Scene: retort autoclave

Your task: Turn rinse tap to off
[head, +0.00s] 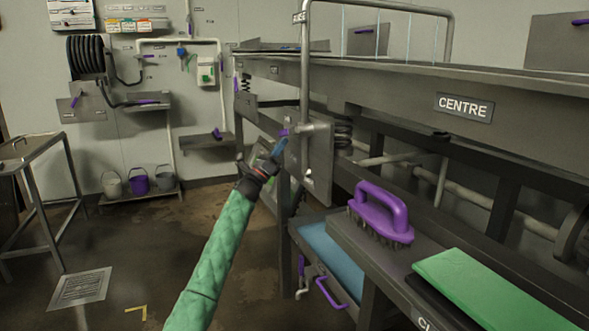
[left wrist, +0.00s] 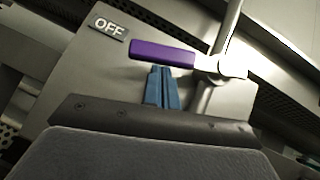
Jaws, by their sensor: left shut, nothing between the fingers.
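The rinse tap lever has a purple handle (left wrist: 162,54) on a pale metal pivot (left wrist: 232,67). In the left wrist view the handle lies nearly level, its free end close below the OFF label (left wrist: 109,27). In the head view the tap (head: 305,129) sits on a grey plate at the rack's left end, its purple handle (head: 284,132) pointing left. My left gripper (head: 280,147) has blue fingers, shut and empty. In the left wrist view the fingertips (left wrist: 164,70) are right against or just under the handle; contact is unclear. My right gripper is out of view.
A pipe (head: 305,70) rises above the tap. A purple brush (head: 381,213) and a green pad (head: 490,285) lie on the lower right shelf. A blue tray (head: 330,250) is below the tap plate. Several buckets stand by the back wall. The floor at left centre is open.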

